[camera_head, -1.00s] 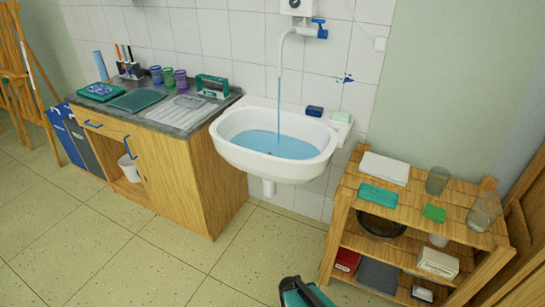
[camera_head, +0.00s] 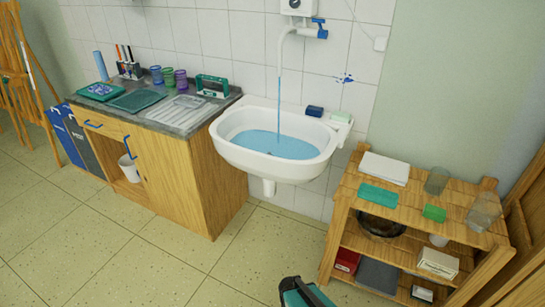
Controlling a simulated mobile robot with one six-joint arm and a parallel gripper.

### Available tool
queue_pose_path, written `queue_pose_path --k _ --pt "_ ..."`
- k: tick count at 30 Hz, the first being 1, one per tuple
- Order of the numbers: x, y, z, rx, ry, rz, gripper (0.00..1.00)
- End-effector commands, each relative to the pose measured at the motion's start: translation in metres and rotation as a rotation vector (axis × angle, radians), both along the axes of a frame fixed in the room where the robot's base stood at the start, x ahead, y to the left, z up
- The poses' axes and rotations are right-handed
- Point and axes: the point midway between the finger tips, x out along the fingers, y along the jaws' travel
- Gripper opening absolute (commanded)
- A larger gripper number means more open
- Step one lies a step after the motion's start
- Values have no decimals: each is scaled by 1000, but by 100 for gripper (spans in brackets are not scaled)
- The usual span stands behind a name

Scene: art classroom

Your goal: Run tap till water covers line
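A white wall sink (camera_head: 240,151) stands in the middle of the view. A white tap spout (camera_head: 281,47) with a blue lever (camera_head: 320,29) is on the tiled wall above it. A thin stream of blue water (camera_head: 279,103) runs from the spout into the basin. Blue water (camera_head: 275,146) lies in the basin, below the rim. No fill line can be made out on the inner wall at this size. A dark and teal part of my own arm (camera_head: 300,292) shows at the bottom edge. My gripper's fingers cannot be made out.
A wooden cabinet (camera_head: 185,175) with a grey worktop holds cups, trays and a pen holder left of the sink. A wooden shelf (camera_head: 340,215) with cloths, glasses and boxes stands at the right. The tiled floor (camera_head: 140,262) in front is clear.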

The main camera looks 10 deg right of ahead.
Motion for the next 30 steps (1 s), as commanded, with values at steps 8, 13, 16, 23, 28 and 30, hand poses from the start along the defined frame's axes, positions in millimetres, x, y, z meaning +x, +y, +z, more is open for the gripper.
queue_pose_path --k 8,13,16,23,28,30 --pt "0 0 0 0 0 0 29" --pt "0 0 0 0 0 0 29" --pt "0 0 0 0 0 0 22" --pt "0 0 0 0 0 0 0" --pt "0 0 0 0 0 0 0" --pt "0 0 0 0 0 0 0"
